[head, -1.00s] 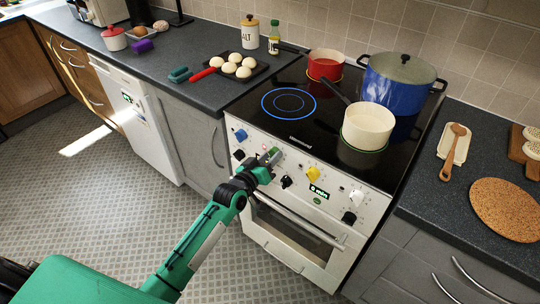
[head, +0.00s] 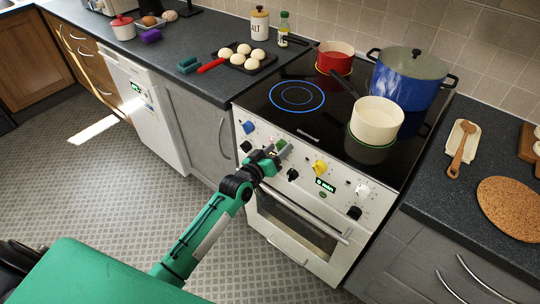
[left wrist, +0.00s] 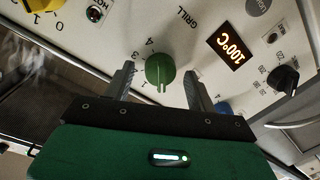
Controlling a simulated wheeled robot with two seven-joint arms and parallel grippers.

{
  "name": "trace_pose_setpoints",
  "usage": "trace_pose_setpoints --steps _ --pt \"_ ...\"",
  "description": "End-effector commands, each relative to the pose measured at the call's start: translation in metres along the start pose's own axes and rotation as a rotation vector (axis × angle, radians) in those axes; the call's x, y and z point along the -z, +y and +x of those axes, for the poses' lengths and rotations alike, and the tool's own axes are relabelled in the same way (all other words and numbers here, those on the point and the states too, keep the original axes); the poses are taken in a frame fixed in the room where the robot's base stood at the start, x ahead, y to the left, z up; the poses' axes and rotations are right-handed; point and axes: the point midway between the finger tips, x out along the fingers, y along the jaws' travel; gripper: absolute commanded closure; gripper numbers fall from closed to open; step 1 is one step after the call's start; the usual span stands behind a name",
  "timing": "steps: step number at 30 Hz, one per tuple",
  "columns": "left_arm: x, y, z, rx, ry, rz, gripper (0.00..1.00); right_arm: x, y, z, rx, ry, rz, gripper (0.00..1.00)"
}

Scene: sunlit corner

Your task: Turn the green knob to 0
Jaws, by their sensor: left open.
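The green knob (left wrist: 160,70) is on the cooker's white front panel, below the word GRILL in the left wrist view. A pale line on it points toward the bottom of that picture. Printed figures, including 4 and 1, stand on its left side; a 0 mark cannot be made out. My left gripper (left wrist: 159,88) is open, with one finger on each side of the knob and a gap showing on both sides. In the head view my left gripper (head: 280,150) is at the panel and mostly hides the knob. My right gripper is not in view.
A blue knob (head: 248,128), a yellow knob (head: 320,167) and black knobs share the panel. The oven handle (head: 300,215) runs below. On the hob (head: 285,125) stand a cream pan (head: 377,120), a red pot (head: 334,57) and a blue pot (head: 405,85).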

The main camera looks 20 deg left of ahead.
Motion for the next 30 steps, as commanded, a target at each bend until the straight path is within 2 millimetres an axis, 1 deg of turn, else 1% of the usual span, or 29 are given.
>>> trace_pose_setpoints --steps 5,15,21,25,30 --pt "-0.002 -0.001 -0.019 0.001 -0.001 0.001 0.43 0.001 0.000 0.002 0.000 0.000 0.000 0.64" --pt "-0.002 -0.001 -0.083 0.001 -0.002 0.000 0.43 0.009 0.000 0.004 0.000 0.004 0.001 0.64" --pt "-0.001 -0.001 -0.115 0.000 -0.001 0.001 0.43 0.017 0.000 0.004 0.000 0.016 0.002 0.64" --pt "-0.001 -0.001 -0.128 0.001 0.000 0.000 0.43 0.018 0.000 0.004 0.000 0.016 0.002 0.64" --pt "0.000 -0.001 -0.136 0.000 0.000 0.000 0.43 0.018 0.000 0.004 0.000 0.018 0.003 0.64"
